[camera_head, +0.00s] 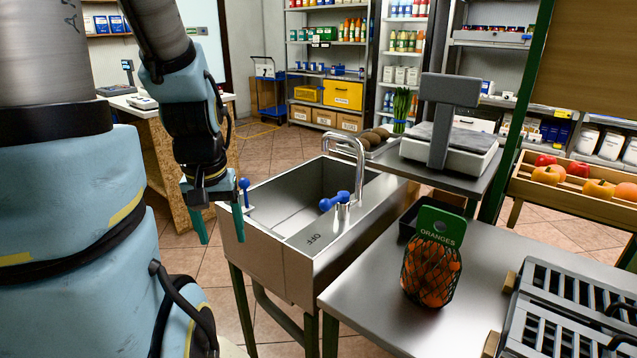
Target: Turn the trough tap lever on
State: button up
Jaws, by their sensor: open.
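The steel trough (262,262) stands in the middle of the view with a curved chrome spout (362,170) over its basin. A blue tap lever (333,201) sits on a short chrome post at the trough's right rim, near the marking OFF (314,239). Another small blue knob (244,184) shows at the trough's left rim, just right of my gripper. My gripper (220,226) points down, open and empty, with teal fingers at the left front corner of the trough. It is well left of the tap lever and apart from it.
A steel table (385,310) at the front right holds a net of oranges (432,270) and grey slatted crates (570,318). A wooden counter (165,150) is at left. Stocked shelves (330,60) line the back.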

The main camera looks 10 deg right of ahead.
aim_at(325, 205)
jog(key=k+u, duration=0.8)
jog(key=i+j, duration=0.05)
jog(key=i, duration=0.1)
